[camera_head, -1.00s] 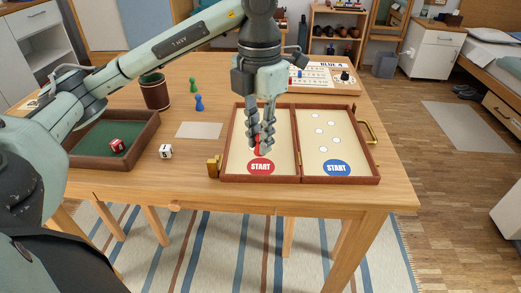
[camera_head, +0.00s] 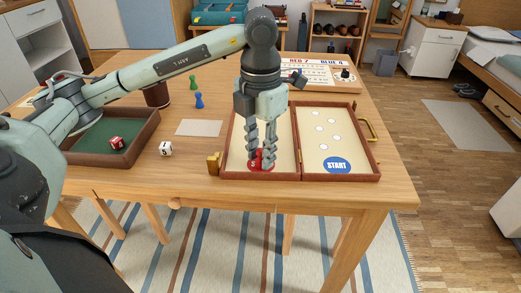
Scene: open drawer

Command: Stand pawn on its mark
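The game board (camera_head: 284,140) lies open on the table. Its left half has a red START mark (camera_head: 259,168), now largely covered by my fingers. Its right half has a blue START mark (camera_head: 337,165) and several white spots. My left gripper (camera_head: 261,163) points straight down over the red mark, its fingertips at or just above the board. A small red pawn (camera_head: 261,155) shows between the fingers, which appear closed on it from both sides. Whether its base touches the board is hidden. My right gripper is not in view.
A green-lined tray (camera_head: 148,132) with a red die (camera_head: 117,143) stands left, a white die (camera_head: 166,149) beside it. Green (camera_head: 194,83) and blue (camera_head: 199,101) pawns, a blank card (camera_head: 199,128) and a scoreboard (camera_head: 318,75) stand behind.

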